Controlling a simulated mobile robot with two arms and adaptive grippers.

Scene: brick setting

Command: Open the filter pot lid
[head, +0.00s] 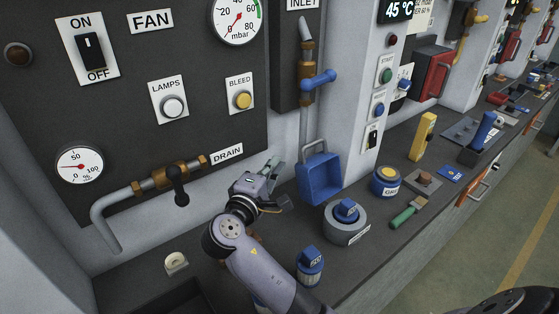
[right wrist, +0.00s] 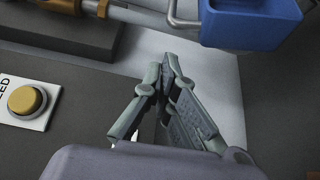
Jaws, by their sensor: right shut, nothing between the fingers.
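The filter pot is most likely the blue square-sided body (head: 320,180) with a grey wire bail, below the inlet pipe in the head view. Its blue side also shows at the top right of the right wrist view (right wrist: 250,22). I cannot tell its lid apart from its body or whether it is open. My right gripper (head: 273,164) is left of the blue body, in front of the wall, apart from it. In the right wrist view its fingers (right wrist: 163,72) are closed together and empty. My left gripper is not in view.
A blue-handled valve (head: 318,80) sits on the inlet pipe above. The drain valve's black handle (head: 177,184) is left of my gripper. A grey ring with a blue knob (head: 345,223), a yellow-topped can (head: 386,180) and a green-handled tool (head: 408,213) occupy the bench.

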